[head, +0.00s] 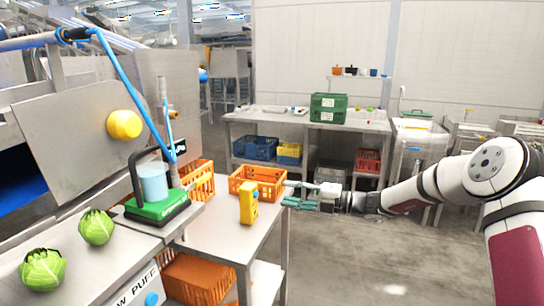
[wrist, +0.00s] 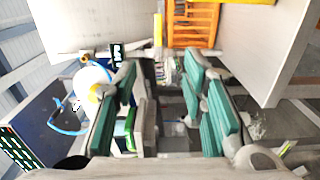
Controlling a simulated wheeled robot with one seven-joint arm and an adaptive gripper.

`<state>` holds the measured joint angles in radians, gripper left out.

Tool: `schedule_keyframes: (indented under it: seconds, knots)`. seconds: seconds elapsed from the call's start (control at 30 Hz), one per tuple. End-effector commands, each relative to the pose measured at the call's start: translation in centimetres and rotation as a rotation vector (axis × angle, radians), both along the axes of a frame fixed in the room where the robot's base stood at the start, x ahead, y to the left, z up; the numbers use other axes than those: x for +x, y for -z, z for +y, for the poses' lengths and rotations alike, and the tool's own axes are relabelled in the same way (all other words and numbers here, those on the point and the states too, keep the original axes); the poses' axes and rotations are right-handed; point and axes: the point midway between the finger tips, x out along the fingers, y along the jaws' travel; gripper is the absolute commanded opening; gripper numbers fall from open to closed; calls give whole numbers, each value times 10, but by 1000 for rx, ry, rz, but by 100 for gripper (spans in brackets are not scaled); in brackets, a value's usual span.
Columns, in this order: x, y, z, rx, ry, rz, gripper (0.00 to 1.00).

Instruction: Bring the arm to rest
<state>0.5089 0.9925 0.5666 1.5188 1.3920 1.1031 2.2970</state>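My arm reaches in from the right side of the head view, with the forearm roughly level. My gripper (head: 292,198) is at its left end, with teal finger pads, beside the right edge of the steel table (head: 215,234). In the wrist view my gripper (wrist: 165,105) has its teal pads wide apart, with nothing held between them. An orange crate (head: 258,174) and a yellow handheld device (head: 248,202) are on the table, just left of my gripper in the picture.
A green-based scale (head: 158,208) and two cabbages (head: 97,227) (head: 42,269) sit on the left counter. A blue hose (head: 128,85) hangs above. A back bench (head: 270,117) carries a green crate (head: 328,107). Open floor (head: 385,262) lies below my arm.

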Motion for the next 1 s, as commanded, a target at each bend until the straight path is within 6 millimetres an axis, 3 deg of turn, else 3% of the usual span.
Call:
schedule_keyframes:
  seconds: [0.37, 0.57, 0.77, 1.0]
  knots:
    - [-34, -18, 20, -177, -99, -177, 38]
    - [-65, -31, 32, -321, -193, -336, 38]
    - [-114, -49, 41, -526, -351, -584, 38]
    - [-199, -77, 34, -832, -668, -1029, 38]
